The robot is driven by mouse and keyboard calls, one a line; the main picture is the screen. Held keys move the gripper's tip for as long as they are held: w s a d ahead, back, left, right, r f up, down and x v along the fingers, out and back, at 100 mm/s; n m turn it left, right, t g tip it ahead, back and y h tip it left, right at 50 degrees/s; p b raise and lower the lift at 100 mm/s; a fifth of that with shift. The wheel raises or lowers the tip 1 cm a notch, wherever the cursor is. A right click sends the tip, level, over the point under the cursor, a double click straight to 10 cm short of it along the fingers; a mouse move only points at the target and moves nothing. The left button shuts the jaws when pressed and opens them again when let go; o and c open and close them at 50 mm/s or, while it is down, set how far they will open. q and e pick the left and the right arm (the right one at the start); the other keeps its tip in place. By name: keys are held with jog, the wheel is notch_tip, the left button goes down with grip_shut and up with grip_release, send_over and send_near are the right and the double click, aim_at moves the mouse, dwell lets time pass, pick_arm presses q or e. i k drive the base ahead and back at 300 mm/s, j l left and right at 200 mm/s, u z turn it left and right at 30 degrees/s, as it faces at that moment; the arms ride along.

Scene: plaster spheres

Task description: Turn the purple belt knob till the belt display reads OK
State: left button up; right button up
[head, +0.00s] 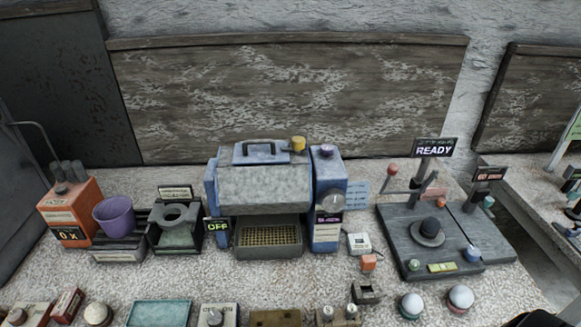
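A purple knob (326,150) sits on top of the narrow blue column (326,180) at the right side of the blue machine (264,185). A small display (328,218) with purple lettering is on the column's front. Its text is too small to read surely; it looks like a word starting with S, not OK.
A yellow knob (298,143) stands left of the purple knob. An OFF sign (217,226) is at the machine's left. An orange box (72,210), a purple cup (115,216) and a dark board (405,240) under a READY sign (434,148) flank it. Small items crowd the front edge.

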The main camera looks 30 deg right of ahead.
aim_at(327, 150)
jog(key=z, duration=1.2)
jog(key=k+j, duration=0.1)
jog(key=j, duration=0.35)
jog(key=k+j+z, duration=0.15)
jog(key=j, duration=0.3)
jog(key=i+l+u, duration=0.1)
jog(key=l+u, duration=0.35)
jog(key=i+l, duration=0.05)
jog(key=l, duration=0.05)
